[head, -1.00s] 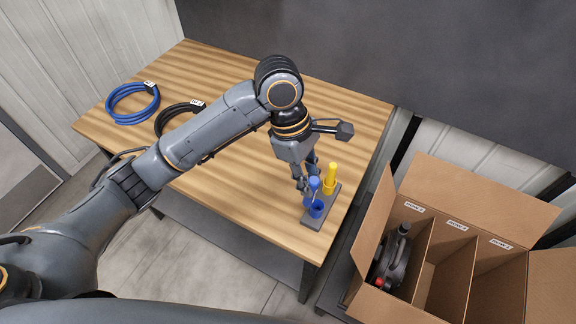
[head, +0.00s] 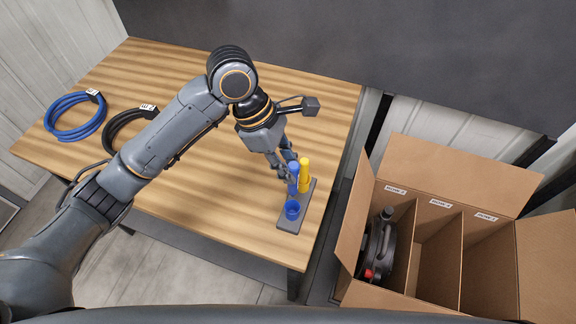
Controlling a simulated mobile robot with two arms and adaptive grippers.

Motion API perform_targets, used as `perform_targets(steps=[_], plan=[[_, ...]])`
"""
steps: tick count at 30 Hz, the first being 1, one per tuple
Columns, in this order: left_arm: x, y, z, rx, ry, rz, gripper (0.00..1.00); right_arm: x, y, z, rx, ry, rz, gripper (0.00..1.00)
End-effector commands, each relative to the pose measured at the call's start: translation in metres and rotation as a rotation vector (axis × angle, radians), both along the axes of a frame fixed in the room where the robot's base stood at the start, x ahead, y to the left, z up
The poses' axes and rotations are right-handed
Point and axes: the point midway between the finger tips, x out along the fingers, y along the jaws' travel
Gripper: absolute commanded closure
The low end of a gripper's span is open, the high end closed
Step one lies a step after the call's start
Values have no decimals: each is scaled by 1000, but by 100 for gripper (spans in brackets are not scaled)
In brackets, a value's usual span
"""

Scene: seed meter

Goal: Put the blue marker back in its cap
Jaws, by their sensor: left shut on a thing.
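My left gripper (head: 288,178) is shut on the blue marker (head: 294,171) and holds it roughly upright. The marker shows beyond the blue cap (head: 292,210) and close beside the yellow marker (head: 305,167); its lower end is partly hidden by the fingers. The blue cap is open at the top and stands in the near part of a grey holder (head: 287,225). In this view the blue marker is apart from its cap. The yellow marker stands upright at the far part of the holder. My right gripper is not in view.
The holder sits near the right edge of the wooden table (head: 215,215). A blue cable coil (head: 75,134) and a black cable coil (head: 112,128) lie at the left. A cardboard box (head: 442,175) with dividers stands right of the table, with a dark reel (head: 378,245) inside.

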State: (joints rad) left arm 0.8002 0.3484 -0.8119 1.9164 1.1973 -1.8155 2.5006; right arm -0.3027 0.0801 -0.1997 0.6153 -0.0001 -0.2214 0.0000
Motion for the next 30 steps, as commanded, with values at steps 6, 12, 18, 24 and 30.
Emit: perform_targets(steps=[6,12,18,24,30], plan=[[0,0,-20,-1,0,-1,100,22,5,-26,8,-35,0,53],[-1,0,-29,0,3,0,100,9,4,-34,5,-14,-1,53],[-1,0,-43,0,2,-1,100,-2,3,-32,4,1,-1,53],[0,0,-46,0,1,-1,100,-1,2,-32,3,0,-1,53],[0,0,-46,0,1,-1,100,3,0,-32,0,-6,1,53]])
